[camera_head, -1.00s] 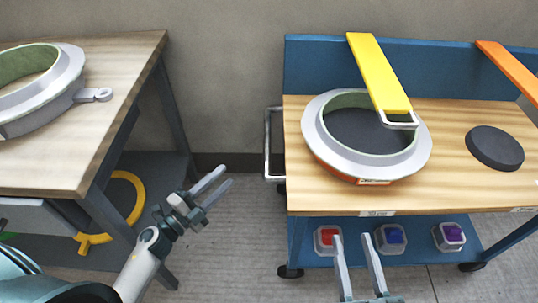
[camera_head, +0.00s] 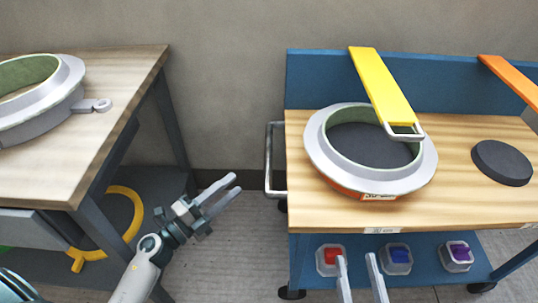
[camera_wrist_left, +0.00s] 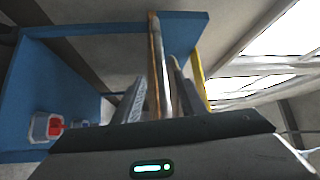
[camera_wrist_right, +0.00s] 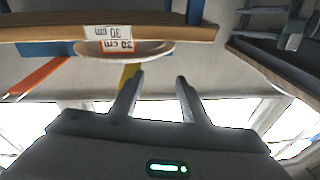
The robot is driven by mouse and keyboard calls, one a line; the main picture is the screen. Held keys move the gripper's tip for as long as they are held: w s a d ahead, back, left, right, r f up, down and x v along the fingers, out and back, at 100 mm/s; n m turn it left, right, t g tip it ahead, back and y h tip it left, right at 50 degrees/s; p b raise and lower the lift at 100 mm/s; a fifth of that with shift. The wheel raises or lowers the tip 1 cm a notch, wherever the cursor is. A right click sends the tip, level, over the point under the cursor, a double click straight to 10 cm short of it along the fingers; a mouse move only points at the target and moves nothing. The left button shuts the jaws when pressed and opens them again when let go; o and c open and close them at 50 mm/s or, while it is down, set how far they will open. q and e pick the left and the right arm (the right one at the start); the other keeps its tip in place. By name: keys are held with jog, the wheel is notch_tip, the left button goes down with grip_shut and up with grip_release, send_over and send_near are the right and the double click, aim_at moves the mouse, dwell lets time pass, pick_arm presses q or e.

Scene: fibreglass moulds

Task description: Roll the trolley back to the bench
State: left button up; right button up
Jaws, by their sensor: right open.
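The trolley (camera_head: 465,203) stands at the right, a blue frame on black wheels with a wooden top. Its grey metal handle (camera_head: 268,160) sticks out from its left end. The bench (camera_head: 120,70), a wooden top on dark legs, stands at the left, with a floor gap between them. My left gripper (camera_head: 228,188) is open and empty, left of and apart from the handle. In the left wrist view the handle (camera_wrist_left: 163,75) shows between its fingers, farther off. My right gripper (camera_head: 357,263) is open and empty before the trolley's front; its fingers also show in the right wrist view (camera_wrist_right: 155,98).
A ring mould (camera_head: 325,168) with a yellow bar (camera_head: 380,85) over it, a dark disc (camera_head: 502,162) and an orange bar (camera_head: 510,78) are on the trolley. Its lower shelf holds small containers (camera_head: 395,260). Another mould (camera_head: 62,100) lies on the bench. A wall stands behind.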

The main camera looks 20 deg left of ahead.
aim_at(269, 155)
pick_arm(q)
jog(key=x, duration=1.4)
jog(key=shift+w+d, duration=0.4)
jog(key=shift+w, duration=0.2)
pick_arm(e)
jog(key=shift+w+d+f, duration=0.1)
jog(key=shift+w+f, duration=0.05)
jog(key=shift+f, duration=0.35)
pick_arm(q)
grip_shut()
pick_arm(e)
jog(key=shift+g, duration=0.3)
